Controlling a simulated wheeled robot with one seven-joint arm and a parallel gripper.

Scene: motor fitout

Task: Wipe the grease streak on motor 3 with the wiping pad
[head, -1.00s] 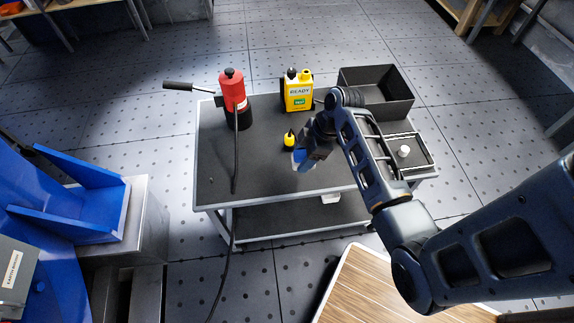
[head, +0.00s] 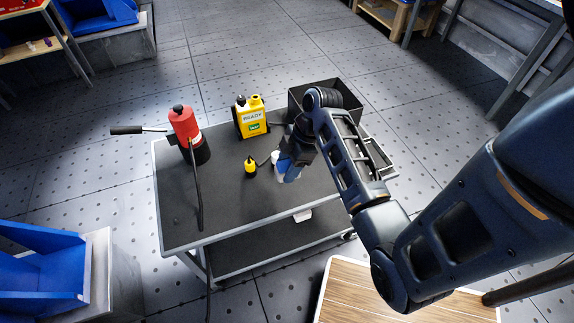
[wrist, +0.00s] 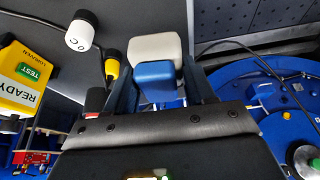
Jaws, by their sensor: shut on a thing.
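My gripper (head: 292,158) is shut on the wiping pad, a small block with a blue part (head: 291,173) and a white part (head: 276,159). In the head view it hangs above the right half of the dark-topped cart (head: 225,205). The wrist view shows the pad's blue part (wrist: 155,76) and pale face (wrist: 157,46) between the fingers (wrist: 161,88). A large round blue housing (wrist: 235,85) fills the right of the wrist view. I cannot tell whether it is motor 3. No grease streak can be made out.
The cart holds a red cylinder with a lever (head: 185,130), a yellow READY tester (head: 251,117), a small yellow plug (head: 250,168) and a black bin (head: 350,84). A blue stand (head: 45,270) is at lower left, a wooden top (head: 400,295) at the bottom. Floor between is open.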

